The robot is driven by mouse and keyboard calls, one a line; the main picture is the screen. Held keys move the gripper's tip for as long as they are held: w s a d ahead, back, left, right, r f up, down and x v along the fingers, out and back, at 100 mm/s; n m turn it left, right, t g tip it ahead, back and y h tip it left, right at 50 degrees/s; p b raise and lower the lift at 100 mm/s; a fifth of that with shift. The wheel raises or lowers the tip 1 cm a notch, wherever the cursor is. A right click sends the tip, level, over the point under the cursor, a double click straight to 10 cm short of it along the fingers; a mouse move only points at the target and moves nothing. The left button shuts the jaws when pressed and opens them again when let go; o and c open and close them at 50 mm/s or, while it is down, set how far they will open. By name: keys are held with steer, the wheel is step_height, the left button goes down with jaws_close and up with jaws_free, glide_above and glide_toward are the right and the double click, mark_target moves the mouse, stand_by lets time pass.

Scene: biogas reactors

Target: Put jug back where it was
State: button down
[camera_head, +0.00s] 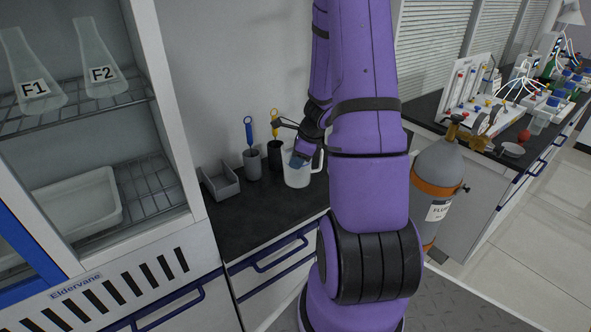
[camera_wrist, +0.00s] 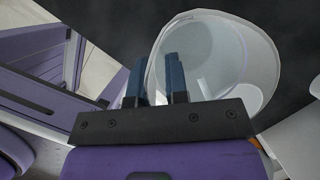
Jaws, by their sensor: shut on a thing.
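The white jug (camera_head: 297,172) stands upright on the dark counter, or very close to it, right of the two tool holders. In the wrist view its round open mouth and pale inside (camera_wrist: 225,55) fill the upper right. My gripper (camera_head: 300,160) is at the jug's rim. In the wrist view its two blue fingers (camera_wrist: 158,80) are shut on the jug's near wall, with one finger on each side. The jug's base touching the counter cannot be made out for sure. My arm hides the area right of the jug.
A grey holder with a blue-handled tool (camera_head: 253,162) and a black holder with a yellow-handled tool (camera_head: 275,153) stand left of the jug. A grey open bin (camera_head: 220,184) is further left, beside the cabinet. The counter front (camera_head: 262,220) is bare. A gas cylinder (camera_head: 437,185) stands right.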

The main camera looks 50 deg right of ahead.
mark_target(290, 179)
steer(key=shift+w+f, duration=0.15)
steer(key=shift+f, duration=0.75)
steer(key=shift+w+f, duration=0.1)
steer(key=shift+f, duration=0.75)
steer(key=shift+f, duration=0.1)
steer(key=c, duration=1.1)
jaws_free()
